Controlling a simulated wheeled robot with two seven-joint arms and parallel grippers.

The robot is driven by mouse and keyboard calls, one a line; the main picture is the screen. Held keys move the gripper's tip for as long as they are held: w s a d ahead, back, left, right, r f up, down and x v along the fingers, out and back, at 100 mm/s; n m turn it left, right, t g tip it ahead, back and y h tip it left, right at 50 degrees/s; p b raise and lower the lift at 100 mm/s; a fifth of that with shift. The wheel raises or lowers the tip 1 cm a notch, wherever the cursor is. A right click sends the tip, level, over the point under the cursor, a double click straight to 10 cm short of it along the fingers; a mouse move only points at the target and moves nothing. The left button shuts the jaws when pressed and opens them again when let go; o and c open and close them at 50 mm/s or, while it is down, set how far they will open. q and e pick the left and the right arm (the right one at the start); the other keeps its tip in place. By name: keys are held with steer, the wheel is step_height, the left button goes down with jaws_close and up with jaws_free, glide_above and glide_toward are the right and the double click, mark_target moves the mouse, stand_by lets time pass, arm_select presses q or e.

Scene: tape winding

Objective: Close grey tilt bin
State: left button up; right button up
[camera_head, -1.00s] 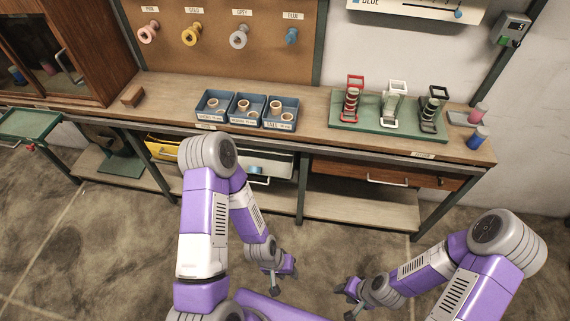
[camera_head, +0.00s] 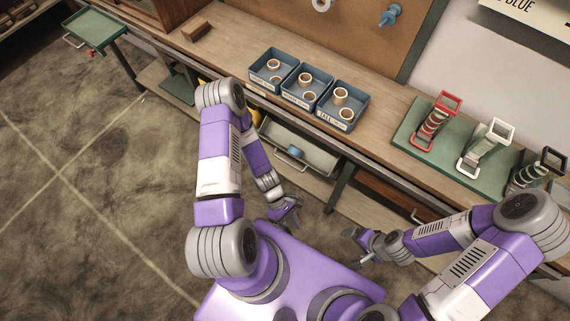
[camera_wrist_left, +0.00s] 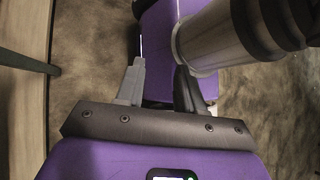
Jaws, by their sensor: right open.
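The grey tilt bin (camera_head: 318,158) hangs tilted open under the workbench, left of the wooden drawer in the head view. A blue round thing (camera_head: 295,152) shows at it, and a handle runs along its front. My left gripper (camera_head: 292,212) is in front of and below the bin, apart from it, over the floor. In the left wrist view its two fingers (camera_wrist_left: 160,85) stand apart with nothing between them. My right gripper (camera_head: 360,244) is open and empty, further right, in front of the bench.
On the bench stand blue trays (camera_head: 337,108) with tape rings and a green mat (camera_head: 408,127) with winding frames. A yellow bin (camera_head: 203,88) is mostly hidden behind my left arm. A wooden drawer (camera_head: 385,190) is to the right. Open floor lies at left.

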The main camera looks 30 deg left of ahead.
arm_select(q)
steer(key=w+a+f+n+t+h+b, duration=0.2)
steer(key=w+n+t+h, duration=0.45)
steer(key=n, duration=1.05)
steer(key=w+a+f+n+t+y+b, duration=0.1)
steer(key=w+a+n+t+y, duration=0.25)
steer(key=a+n+t, duration=0.35)
steer(key=w+a+f+n+t+y, duration=0.1)
steer(key=w+a+n+t+y, duration=0.1)
steer(key=w+a+n+t, duration=0.35)
steer(key=w+n, duration=0.1)
steer(key=w, duration=0.1)
steer(key=w+n+b, duration=0.1)
steer(key=w, duration=0.2)
steer(key=shift+w+d+n+y, duration=0.15)
steer(key=shift+n+y, duration=0.1)
steer(key=shift+y, duration=0.15)
jaws_close()
